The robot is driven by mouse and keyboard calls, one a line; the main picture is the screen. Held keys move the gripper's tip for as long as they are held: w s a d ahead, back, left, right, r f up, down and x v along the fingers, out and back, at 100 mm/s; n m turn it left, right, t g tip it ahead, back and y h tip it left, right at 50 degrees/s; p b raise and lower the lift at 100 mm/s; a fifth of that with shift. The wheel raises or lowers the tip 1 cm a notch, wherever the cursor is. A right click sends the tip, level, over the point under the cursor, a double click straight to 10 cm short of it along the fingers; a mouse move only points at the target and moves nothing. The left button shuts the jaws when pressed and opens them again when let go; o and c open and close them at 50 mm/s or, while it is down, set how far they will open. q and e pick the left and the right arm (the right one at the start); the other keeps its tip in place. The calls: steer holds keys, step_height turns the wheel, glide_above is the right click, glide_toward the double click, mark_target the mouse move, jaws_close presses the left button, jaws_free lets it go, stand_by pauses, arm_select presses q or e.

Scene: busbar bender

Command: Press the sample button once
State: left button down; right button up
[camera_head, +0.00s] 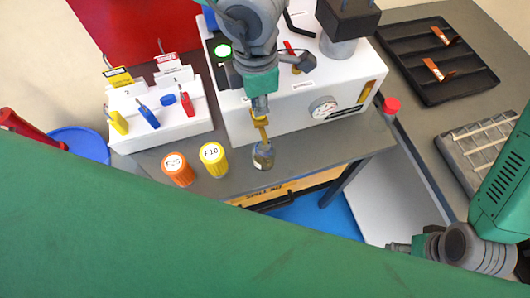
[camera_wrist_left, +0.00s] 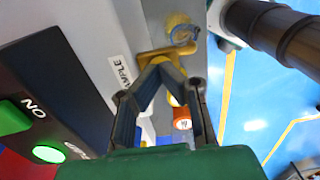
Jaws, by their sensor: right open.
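The yellow sample part (camera_head: 260,120) juts from the front of the white machine (camera_head: 302,118). In the left wrist view it shows as a yellow bar (camera_wrist_left: 165,53) beside a label reading "SAMPLE" (camera_wrist_left: 122,72). My left gripper (camera_head: 261,107) is above it in the head view. In the left wrist view the gripper's fingers (camera_wrist_left: 160,64) converge to a closed tip right at the yellow bar; I cannot tell whether they press it. A grey container (camera_head: 263,155) is below the yellow part. My right gripper (camera_head: 398,247) is open at the lower right, away from the machine.
A lit green lamp (camera_head: 222,50) and a green ON button (camera_wrist_left: 14,117) are on the machine. Orange (camera_head: 177,168) and yellow (camera_head: 213,158) capped containers stand nearby. A white tag rack (camera_head: 160,120) is left, a red knob (camera_head: 391,105) right. A green surface crosses the foreground.

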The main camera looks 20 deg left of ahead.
arm_select(q)
steer(key=shift+a+r+p, duration=0.15)
steer(key=shift+a+p, duration=0.2)
steer(key=shift+a, duration=0.2)
steer(key=shift+r+p, duration=0.2)
steer(key=shift+p, duration=0.1)
steer(key=shift+d+r+p, duration=0.4)
steer(key=shift+d+p, duration=0.1)
steer(key=shift+d+r+p, duration=0.55)
steer(key=shift+r+p, duration=0.1)
steer(key=shift+p, duration=0.1)
steer(key=shift+a+r+p, duration=0.35)
steer(key=shift+p, duration=0.15)
steer(key=shift+a, duration=0.2)
steer(key=shift+a+f, duration=0.1)
steer(key=shift+a, duration=0.2)
steer(key=shift+d, duration=0.65)
steer(key=shift+r, duration=0.25)
steer(key=r+p, duration=0.1)
steer(key=p, duration=0.1)
steer(key=a+r+p, duration=0.1)
steer(key=r+p, duration=0.1)
steer(key=shift+r, duration=0.2)
steer(key=shift+r+p, duration=0.35)
steer(key=shift+r, duration=0.05)
steer(key=shift+d+r, duration=0.45)
steer(key=shift+r, duration=0.3)
arm_select(e)
step_height(320, 180, up, 9)
